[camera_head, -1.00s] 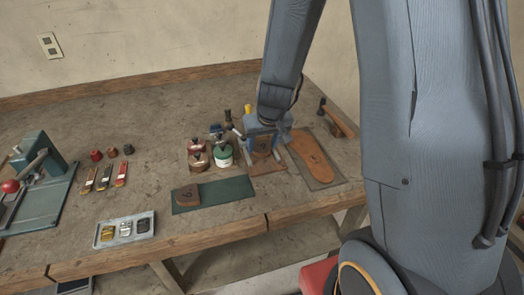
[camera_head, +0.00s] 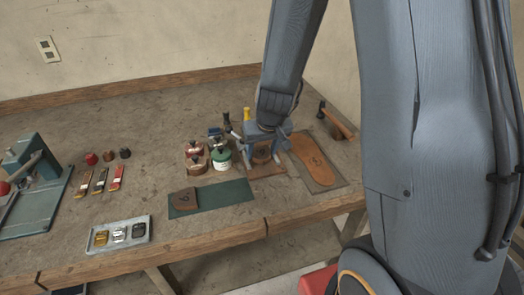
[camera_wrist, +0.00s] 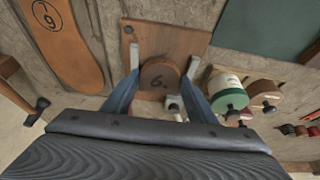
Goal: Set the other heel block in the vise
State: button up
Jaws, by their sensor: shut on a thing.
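My gripper (camera_head: 266,152) has blue fingers with grey tips and points down over the back right of the bench. It is shut on a brown heel block (camera_wrist: 160,80) marked "6." in the wrist view. The held block is low over a brown wooden board (camera_wrist: 170,38), and I cannot tell whether it touches it. Another brown heel block (camera_head: 185,199), with a number on it, lies on the left part of a green mat (camera_head: 228,195). A teal device (camera_head: 35,158) stands at the far left, and I cannot tell whether it is the vise.
Jars (camera_head: 193,150) stand close left of my gripper. A numbered sole (camera_head: 313,160) lies on a dark sheet to its right, with a hammer (camera_head: 338,125) beyond. A tray (camera_head: 120,246) is at the front edge.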

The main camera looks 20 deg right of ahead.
jog(key=o, duration=1.1)
jog(key=shift+s+f, duration=0.25)
jog(key=shift+f, duration=0.15)
jog(key=shift+o, duration=0.2)
jog(key=shift+r, duration=0.1)
jog(key=shift+w+a+r+p, duration=0.1)
jog(key=shift+r+p, duration=0.6)
jog(key=shift+p, duration=0.35)
jog(key=p+v, duration=0.9)
jog(key=v, duration=0.2)
jog(key=s+r, duration=0.3)
jog(key=s, duration=0.1)
jog(key=s+r+g, duration=0.1)
jog(key=s+r, duration=0.1)
jog(key=s, duration=0.2)
jog(key=s+r+g, duration=0.1)
jog(key=s+r, duration=0.2)
jog(key=s, duration=0.2)
jog(key=shift+s+r, duration=0.1)
jog(key=shift+r, duration=0.2)
jog(key=shift+f, duration=0.1)
